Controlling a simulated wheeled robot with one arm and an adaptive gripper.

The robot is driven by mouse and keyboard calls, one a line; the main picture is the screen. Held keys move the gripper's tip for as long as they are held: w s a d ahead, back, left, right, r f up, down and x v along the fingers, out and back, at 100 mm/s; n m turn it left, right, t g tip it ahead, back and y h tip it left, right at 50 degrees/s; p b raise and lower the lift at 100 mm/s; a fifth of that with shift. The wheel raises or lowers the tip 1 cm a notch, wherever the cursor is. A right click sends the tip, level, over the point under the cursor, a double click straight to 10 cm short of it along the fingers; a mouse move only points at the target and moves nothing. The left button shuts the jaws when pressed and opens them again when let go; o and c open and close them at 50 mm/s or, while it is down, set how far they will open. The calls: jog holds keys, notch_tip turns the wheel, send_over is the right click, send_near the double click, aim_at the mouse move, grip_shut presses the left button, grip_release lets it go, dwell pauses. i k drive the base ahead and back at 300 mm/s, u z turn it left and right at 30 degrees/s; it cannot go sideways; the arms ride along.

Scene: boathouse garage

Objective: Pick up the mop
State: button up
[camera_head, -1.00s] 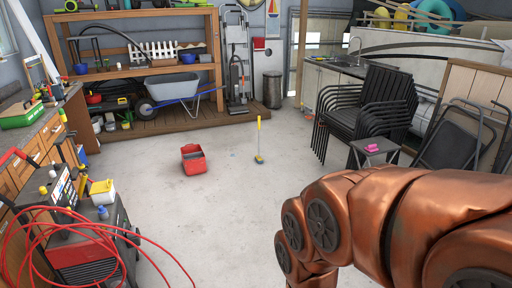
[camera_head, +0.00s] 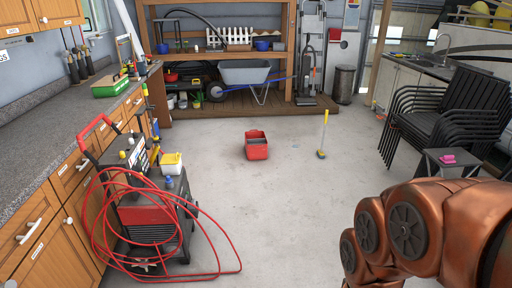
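The mop (camera_head: 324,134) stands upright on the concrete floor, right of the middle of the head view. It has a yellow upper handle, a pale lower shaft and a small head with yellow and blue on the floor. A red bucket (camera_head: 257,146) sits on the floor to its left, apart from it. My copper-coloured arm fills the lower right corner, nearer to me than the mop. My gripper is out of the picture.
A welder-like machine (camera_head: 150,215) with loose red hose stands at left by the wooden cabinets (camera_head: 55,250). Stacked black chairs (camera_head: 432,115) and a small table (camera_head: 450,162) with a pink item stand at right. A wheelbarrow (camera_head: 247,76) is at the back.

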aim_at(320, 152)
jog(key=u, duration=0.25)
jog(key=k, duration=0.35)
jog(key=z, duration=0.55)
jog(key=i, duration=1.6)
jog(key=z, duration=1.1)
jog(key=i, duration=2.35)
jog(key=u, duration=0.45)
jog(key=i, duration=1.6)
jog(key=u, duration=1.2)
jog(key=i, duration=0.95)
jog(key=u, duration=0.5)
